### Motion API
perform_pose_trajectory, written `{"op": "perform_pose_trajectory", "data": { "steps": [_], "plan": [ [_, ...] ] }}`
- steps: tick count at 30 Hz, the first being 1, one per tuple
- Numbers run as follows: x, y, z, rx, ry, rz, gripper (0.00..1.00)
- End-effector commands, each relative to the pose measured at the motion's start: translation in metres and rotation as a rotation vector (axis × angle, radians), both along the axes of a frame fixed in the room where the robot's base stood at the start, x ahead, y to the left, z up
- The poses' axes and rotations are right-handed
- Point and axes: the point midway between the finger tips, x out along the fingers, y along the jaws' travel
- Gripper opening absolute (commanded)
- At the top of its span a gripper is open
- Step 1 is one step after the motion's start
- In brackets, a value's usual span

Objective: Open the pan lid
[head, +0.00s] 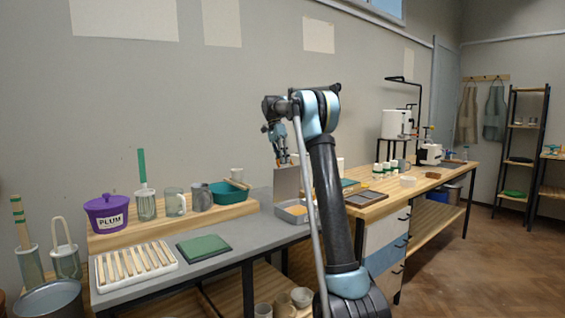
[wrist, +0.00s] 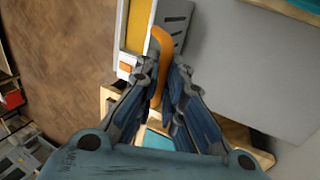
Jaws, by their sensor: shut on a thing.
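My gripper (head: 279,157) is at the top of the lid. In the wrist view my gripper (wrist: 164,88) is shut on an orange curved handle (wrist: 163,48), which runs between the fingers. The pan's pale rim and yellow inside (wrist: 138,26) show beyond the fingertips. The lid's lower edge, where it meets the pan, is too small to make out.
A green pad (head: 204,247), a white tray of wooden sticks (head: 135,262) and a purple PLUM pot (head: 106,212) are to the left. A teal basin (head: 229,193) stands on the raised wooden shelf. A wooden worktop with small jars (head: 386,168) is to the right.

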Motion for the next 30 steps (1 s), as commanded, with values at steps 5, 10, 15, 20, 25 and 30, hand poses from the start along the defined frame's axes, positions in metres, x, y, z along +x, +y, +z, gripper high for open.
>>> {"op": "perform_pose_trajectory", "data": {
  "steps": [5, 10, 15, 20, 25, 30],
  "plan": [
    [-0.002, 0.002, 0.0, 0.006, 0.004, 0.001, 0.0],
    [-0.001, 0.0, 0.0, 0.006, 0.002, -0.001, 0.3],
    [0.0, -0.004, 0.0, 0.004, 0.001, -0.005, 0.3],
    [0.0, -0.005, 0.0, 0.003, 0.001, -0.006, 0.3],
    [0.004, -0.003, 0.011, 0.002, 0.0, -0.005, 0.3],
    [0.012, 0.002, 0.032, 0.003, 0.001, -0.006, 0.3]
  ]
}}
